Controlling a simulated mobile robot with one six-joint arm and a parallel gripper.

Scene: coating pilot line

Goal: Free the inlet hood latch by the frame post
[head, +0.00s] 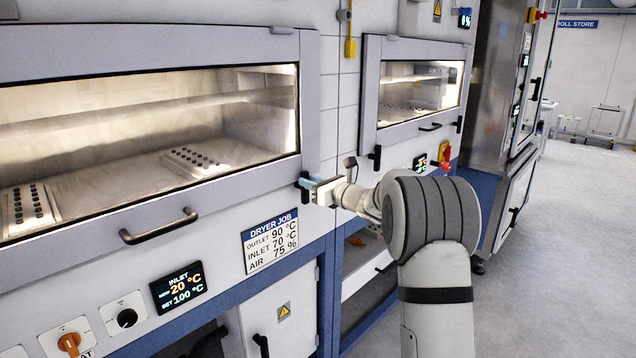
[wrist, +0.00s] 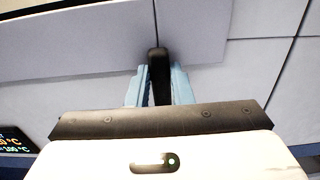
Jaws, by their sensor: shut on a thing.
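The inlet hood (head: 150,110) is a grey-framed window at the left of the head view, and its lower edge looks closed. Its black latch (head: 305,184) sits at the hood's lower right corner by the frame post (head: 328,120). My gripper (head: 312,183) is at this latch, its pale blue fingers around it. In the wrist view the black latch (wrist: 157,75) stands upright between the two blue fingers of my gripper (wrist: 158,88), which are shut on it. The latch's lower part is hidden behind the gripper body.
The hood's black bar handle (head: 158,226) is left of my gripper. An inlet display (head: 178,290) reads 20 °C, set 100 °C, beside a dryer job sign (head: 270,240). A second hood (head: 415,90) with its own latch (head: 375,158) is to the right. Open floor lies at right.

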